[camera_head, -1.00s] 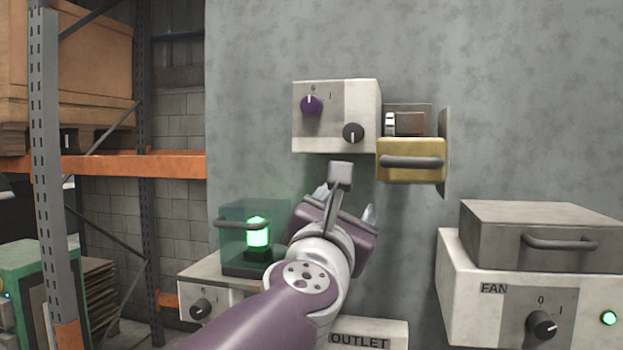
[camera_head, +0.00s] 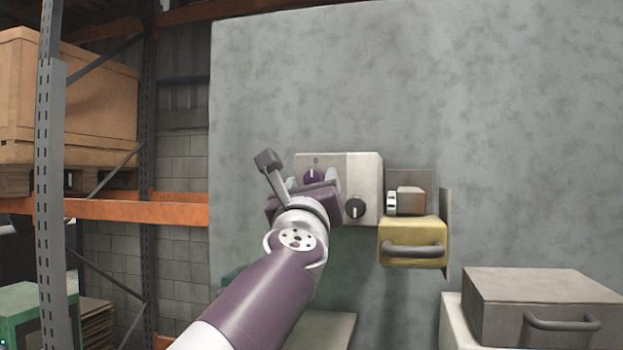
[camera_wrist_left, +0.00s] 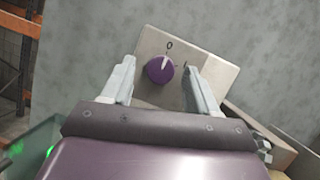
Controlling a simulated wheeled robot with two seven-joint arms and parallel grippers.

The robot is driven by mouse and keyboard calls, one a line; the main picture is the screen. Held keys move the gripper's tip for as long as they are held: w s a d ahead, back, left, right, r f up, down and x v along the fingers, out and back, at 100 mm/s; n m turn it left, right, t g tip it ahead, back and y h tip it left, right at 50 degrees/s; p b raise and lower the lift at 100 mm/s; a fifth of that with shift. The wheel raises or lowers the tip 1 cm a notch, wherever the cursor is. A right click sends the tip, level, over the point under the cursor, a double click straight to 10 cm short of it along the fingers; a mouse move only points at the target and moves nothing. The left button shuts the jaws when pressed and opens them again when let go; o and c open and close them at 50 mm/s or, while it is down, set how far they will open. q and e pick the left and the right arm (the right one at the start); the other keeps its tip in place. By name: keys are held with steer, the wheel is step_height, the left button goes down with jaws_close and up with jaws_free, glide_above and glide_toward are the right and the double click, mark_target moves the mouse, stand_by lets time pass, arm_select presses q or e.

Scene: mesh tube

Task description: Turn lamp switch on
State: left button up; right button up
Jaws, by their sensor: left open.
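A white switch box (camera_head: 366,168) is fixed to the grey wall. It bears a purple knob (camera_head: 312,175) at upper left and a dark knob (camera_head: 355,209) at lower right. My left gripper (camera_head: 315,185) is in front of the purple knob, its fingers pointing at the box. In the left wrist view the purple knob (camera_wrist_left: 159,69) shows between the two open fingers (camera_wrist_left: 160,85), nearer the left one, with a "0" mark above it. Its white pointer line points near the 0. I cannot tell whether the fingers touch it. No lamp label is readable. My right gripper is out of view.
A yellow box with a dark handle (camera_head: 412,250) hangs right of the switch box, below a small brown block (camera_head: 411,200). A grey box with a handle (camera_head: 540,305) stands at lower right. Orange shelving (camera_head: 130,209) is at left. The wall above is clear.

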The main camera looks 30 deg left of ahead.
arm_select(q)
steer(key=c, duration=1)
steer(key=shift+f+m, duration=0.1)
steer(key=shift+m, duration=0.2)
steer(key=m+h+b, duration=0.1)
steer(key=m+h, duration=0.1)
steer(key=m, duration=0.2)
steer(key=m+t+h+b, duration=0.1)
steer(key=m+h+b, duration=0.1)
steer(key=m, duration=0.2)
steer(key=m+h+b, duration=0.2)
steer(key=m, duration=0.2)
steer(key=shift+a+m+h, duration=0.3)
steer(key=shift+a+h, duration=0.1)
steer(key=shift+s+a+r+m+h, duration=0.1)
steer(key=shift+m+h, duration=0.5)
steer(key=shift+m, duration=0.45)
steer(key=shift+r+m+h, duration=0.1)
steer(key=shift+m+h, duration=0.5)
steer(key=shift+m, duration=0.45)
